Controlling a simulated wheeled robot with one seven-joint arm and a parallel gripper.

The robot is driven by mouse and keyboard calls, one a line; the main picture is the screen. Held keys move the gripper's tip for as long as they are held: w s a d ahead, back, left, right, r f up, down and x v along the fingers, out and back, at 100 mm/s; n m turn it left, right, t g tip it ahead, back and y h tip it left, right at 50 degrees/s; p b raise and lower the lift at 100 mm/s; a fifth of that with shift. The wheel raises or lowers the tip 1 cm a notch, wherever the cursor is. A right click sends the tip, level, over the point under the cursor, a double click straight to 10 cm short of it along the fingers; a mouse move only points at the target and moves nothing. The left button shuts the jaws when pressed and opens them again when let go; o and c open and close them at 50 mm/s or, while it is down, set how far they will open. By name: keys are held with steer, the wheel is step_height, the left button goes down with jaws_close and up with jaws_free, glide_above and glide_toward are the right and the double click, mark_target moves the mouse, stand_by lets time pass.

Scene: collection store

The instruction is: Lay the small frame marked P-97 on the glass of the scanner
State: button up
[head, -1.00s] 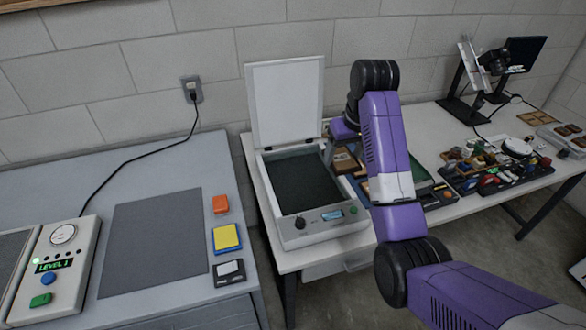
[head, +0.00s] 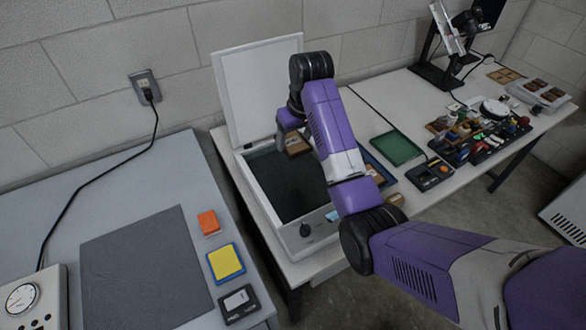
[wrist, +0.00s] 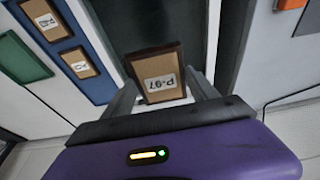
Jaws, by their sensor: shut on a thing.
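The small brown frame marked P-97 (wrist: 158,70) is held between the two fingers of my gripper (wrist: 164,88), its label upside down in the wrist view. In the head view a brown piece that looks like this frame (head: 298,143) shows beside my arm, over the back right of the scanner. The scanner (head: 305,242) stands with its white lid (head: 258,85) raised. Its dark glass (head: 285,185) is bare where visible and also lies beyond the frame in the wrist view (wrist: 205,25). My arm hides part of the scanner's right side.
A blue tray (wrist: 72,38) with other small labelled frames lies right of the scanner in the head view. A green tray (head: 397,147) and a board of small objects (head: 480,135) are further right. On the left table lie a grey mat (head: 140,265) and colored blocks (head: 227,262).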

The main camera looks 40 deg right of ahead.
mark_target(300, 150)
step_height(300, 150, down, 13)
steer(key=shift+r+p, duration=0.2)
steer(key=shift+p, duration=0.15)
steer(key=o, duration=1.4)
steer(key=shift+f, duration=0.1)
steer(key=v, duration=1.2)
